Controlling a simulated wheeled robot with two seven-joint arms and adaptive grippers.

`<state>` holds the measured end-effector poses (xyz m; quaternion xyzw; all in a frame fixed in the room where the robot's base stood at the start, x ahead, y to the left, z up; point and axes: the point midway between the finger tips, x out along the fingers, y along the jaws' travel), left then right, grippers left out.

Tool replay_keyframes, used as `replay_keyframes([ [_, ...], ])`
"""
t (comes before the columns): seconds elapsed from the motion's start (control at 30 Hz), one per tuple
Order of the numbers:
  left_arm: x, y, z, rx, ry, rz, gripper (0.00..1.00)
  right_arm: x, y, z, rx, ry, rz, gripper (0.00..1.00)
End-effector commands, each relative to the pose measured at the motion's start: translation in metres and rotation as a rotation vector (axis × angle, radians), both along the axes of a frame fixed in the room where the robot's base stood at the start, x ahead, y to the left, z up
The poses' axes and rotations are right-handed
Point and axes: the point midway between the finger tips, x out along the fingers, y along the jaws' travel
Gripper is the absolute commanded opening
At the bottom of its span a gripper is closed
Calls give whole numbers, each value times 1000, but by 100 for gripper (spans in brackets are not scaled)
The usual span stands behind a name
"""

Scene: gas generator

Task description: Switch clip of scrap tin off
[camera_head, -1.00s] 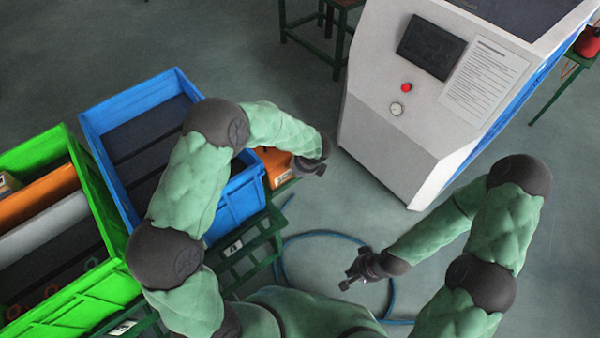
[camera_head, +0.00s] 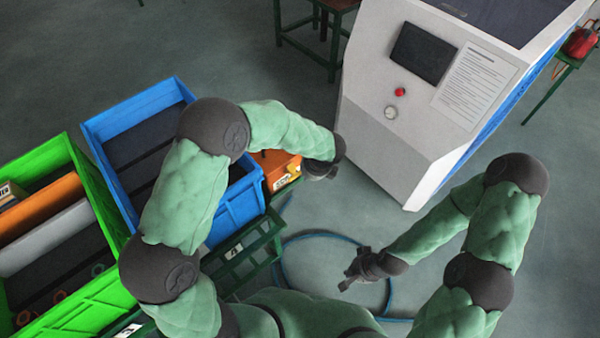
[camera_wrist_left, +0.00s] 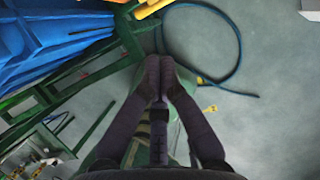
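I cannot make out a scrap tin or its clip for sure in either view. An orange object (camera_head: 281,166) with a yellow part and a label sits beside the blue crate, partly behind my left forearm. My left gripper (camera_head: 321,176) hangs just right of it and is small and dark in the head view. In the left wrist view its two fingers (camera_wrist_left: 159,72) meet at the tips, with nothing seen held between them. My right gripper (camera_head: 349,272) is over the floor near the blue hose, with no object seen in it; its finger opening is unclear.
A blue crate (camera_head: 236,208) and a green crate (camera_head: 92,303) stand at the left on green racks. A white machine (camera_head: 368,138) with a screen, red button and gauge stands ahead right. A blue hose (camera_head: 283,262) lies on the floor. A red object (camera_head: 582,42) is at far right.

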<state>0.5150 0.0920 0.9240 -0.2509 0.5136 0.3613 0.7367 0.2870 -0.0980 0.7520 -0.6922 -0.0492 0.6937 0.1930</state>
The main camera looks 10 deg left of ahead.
Motion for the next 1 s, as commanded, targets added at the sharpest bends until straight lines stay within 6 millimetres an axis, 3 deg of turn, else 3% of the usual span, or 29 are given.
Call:
replay_keyframes([
  [0.1,-7,-10,19,-1,-3,-2,0,0,0,6,0,0,0,0],
  [0.3,-14,-20,35,-1,-1,-2,0,0,0,9,0,0,0,0],
  [1.0,-17,-21,36,-5,2,4,0,0,0,9,0,0,0,0],
])
